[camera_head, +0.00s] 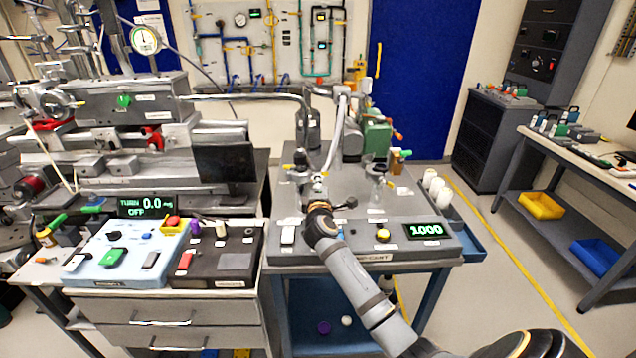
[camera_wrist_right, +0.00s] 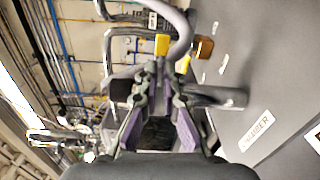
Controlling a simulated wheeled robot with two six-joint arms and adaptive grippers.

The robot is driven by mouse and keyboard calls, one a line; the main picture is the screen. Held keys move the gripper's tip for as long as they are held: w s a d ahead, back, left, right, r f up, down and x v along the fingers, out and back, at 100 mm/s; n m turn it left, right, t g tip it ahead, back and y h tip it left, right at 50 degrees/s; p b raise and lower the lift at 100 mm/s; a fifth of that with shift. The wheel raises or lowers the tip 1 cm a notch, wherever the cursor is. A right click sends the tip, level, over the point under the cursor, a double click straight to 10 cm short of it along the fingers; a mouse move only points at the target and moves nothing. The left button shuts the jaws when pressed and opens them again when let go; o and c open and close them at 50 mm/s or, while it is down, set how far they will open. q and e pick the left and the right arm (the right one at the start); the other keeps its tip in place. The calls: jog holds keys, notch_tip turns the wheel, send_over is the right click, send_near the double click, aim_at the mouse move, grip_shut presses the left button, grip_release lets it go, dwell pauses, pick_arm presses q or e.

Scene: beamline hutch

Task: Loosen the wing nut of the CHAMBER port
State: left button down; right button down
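My right gripper (camera_head: 319,190) reaches over the grey cart, at the chamber-side fitting below the bent hose. In the right wrist view its two purple-padded fingers (camera_wrist_right: 163,85) are apart, with a visible gap between them. The fitting and hose end (camera_wrist_right: 160,66) lie just beyond the fingertips; I cannot tell whether they touch. A label reading CHAMBER (camera_wrist_right: 257,131) is on the cart top to the right. The wing nut cannot be told apart clearly; the fingers partly hide that spot. My left gripper is not in view.
A dark rounded handle (camera_wrist_right: 220,96) sticks out close to the right finger. The hose (camera_head: 338,140) arches above the fitting. A green pump (camera_head: 376,137) stands behind. The cart panel (camera_head: 290,257) has a display reading 1000 (camera_head: 426,230). A dark monitor (camera_head: 226,164) stands at left.

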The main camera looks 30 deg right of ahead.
dwell(0.4)
jog(key=shift+r+n+p, duration=0.1)
jog(key=shift+n+p, duration=5.7)
jog(key=shift+n, duration=2)
jog(key=c, duration=1.6)
grip_release()
jog(key=shift+o, duration=0.2)
